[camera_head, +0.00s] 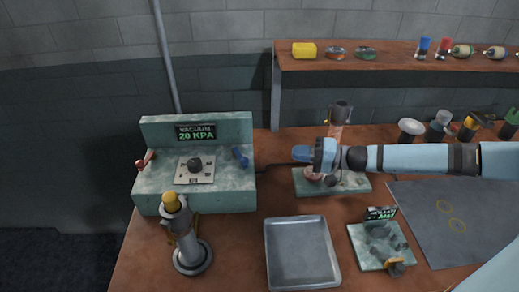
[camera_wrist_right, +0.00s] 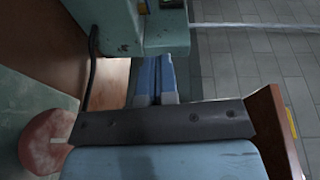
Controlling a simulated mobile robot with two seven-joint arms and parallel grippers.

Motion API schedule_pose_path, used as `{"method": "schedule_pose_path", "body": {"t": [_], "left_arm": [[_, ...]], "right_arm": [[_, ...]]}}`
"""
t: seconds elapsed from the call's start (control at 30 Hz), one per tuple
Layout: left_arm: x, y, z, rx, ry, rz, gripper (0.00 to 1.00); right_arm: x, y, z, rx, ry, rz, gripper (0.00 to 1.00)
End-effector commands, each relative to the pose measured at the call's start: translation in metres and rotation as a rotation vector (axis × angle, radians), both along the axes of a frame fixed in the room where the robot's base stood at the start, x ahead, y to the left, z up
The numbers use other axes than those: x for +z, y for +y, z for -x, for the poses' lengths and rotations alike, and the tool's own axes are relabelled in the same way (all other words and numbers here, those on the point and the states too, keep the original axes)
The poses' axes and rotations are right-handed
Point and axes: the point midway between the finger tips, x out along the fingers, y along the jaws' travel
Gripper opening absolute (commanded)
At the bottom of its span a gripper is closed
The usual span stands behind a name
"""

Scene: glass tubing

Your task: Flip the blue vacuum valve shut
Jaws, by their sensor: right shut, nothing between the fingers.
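The blue vacuum valve handle (camera_head: 240,157) is on the right side of the green vacuum station (camera_head: 215,198), tilted up to the left. The station's display (camera_head: 195,132) reads "VACUUM 20 KPA". A red handle (camera_head: 145,160) is on the station's left side. My right gripper (camera_head: 297,153) is to the right of the blue handle, apart from it, pointing left. Its fingers are shut and empty. In the right wrist view the closed blue fingers (camera_wrist_right: 160,72) point toward the station's side (camera_wrist_right: 110,25); the blue handle is not clearly visible there. My left gripper is not in view.
A dark hose (camera_head: 278,165) runs from the station's right side toward my gripper. A grey tray (camera_head: 300,252) lies in front. A metal stand with a yellow top (camera_head: 192,255) is at front left. A wooden shelf (camera_head: 390,62) spans the back right.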

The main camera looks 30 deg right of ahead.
Motion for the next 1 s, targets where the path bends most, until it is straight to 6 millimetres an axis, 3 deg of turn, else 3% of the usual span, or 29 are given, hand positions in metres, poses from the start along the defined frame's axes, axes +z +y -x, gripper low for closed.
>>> {"method": "schedule_pose_path", "body": {"t": [0.1, 0.23, 0.7, 1.0], "left_arm": [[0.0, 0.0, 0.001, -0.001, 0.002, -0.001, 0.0], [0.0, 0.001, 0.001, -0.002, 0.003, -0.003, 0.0], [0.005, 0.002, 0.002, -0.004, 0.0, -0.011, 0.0], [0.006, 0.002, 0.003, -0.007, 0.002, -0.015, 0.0]], "right_arm": [[-0.004, -0.01, 0.012, 0.005, 0.051, -0.036, 0.0], [-0.004, -0.003, 0.006, 0.007, 0.057, -0.047, 0.0], [-0.007, 0.069, -0.055, 0.007, 0.053, -0.043, 0.0], [-0.011, 0.102, -0.049, 0.005, 0.055, -0.042, 0.0]]}}
